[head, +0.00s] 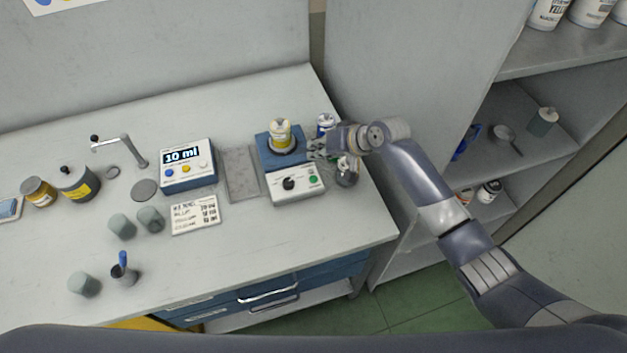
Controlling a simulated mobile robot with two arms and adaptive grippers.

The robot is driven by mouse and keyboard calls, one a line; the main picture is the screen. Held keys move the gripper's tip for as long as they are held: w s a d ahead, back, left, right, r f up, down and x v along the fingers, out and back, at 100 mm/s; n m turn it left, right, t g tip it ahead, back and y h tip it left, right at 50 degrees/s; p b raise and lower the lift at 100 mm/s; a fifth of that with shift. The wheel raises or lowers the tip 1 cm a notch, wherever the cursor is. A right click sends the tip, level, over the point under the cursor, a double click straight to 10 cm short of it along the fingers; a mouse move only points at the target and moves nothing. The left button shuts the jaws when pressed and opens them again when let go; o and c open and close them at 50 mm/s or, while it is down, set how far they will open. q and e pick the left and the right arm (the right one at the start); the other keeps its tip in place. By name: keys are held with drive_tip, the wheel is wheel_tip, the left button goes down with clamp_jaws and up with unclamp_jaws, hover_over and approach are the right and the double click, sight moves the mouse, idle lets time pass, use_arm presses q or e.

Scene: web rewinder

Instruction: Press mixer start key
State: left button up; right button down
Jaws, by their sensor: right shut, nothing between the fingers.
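The mixer (270,157) is a blue unit with a light grey front panel, standing on the right part of the bench. Its panel carries a black knob (288,184) and a round green key (313,180) to the right of the knob. A small can with a yellow label (280,135) sits upright on top of the mixer. My right gripper (316,150) is shut and empty, beside the mixer's right side and farther back than the green key. It appears apart from the key; its exact height is hard to tell. My left gripper is out of view.
A can with a blue label (326,123) stands close behind my right gripper. A dispenser reading "10 ml" (188,165), a grey tray (241,173) and a label card (195,215) lie left of the mixer. The bench front right is clear. Shelves (560,52) stand at right.

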drive_tip(key=b, duration=0.4)
hover_over(316, 176)
wheel_tip(316, 176, down, 5)
drive_tip(key=shift+r, duration=0.1)
wheel_tip(316, 176, down, 2)
drive_tip(key=shift+f+b, duration=0.1)
drive_tip(key=shift+b, duration=0.55)
drive_tip(key=shift+f, duration=0.1)
idle(0.4)
drive_tip(key=shift+f, duration=0.3)
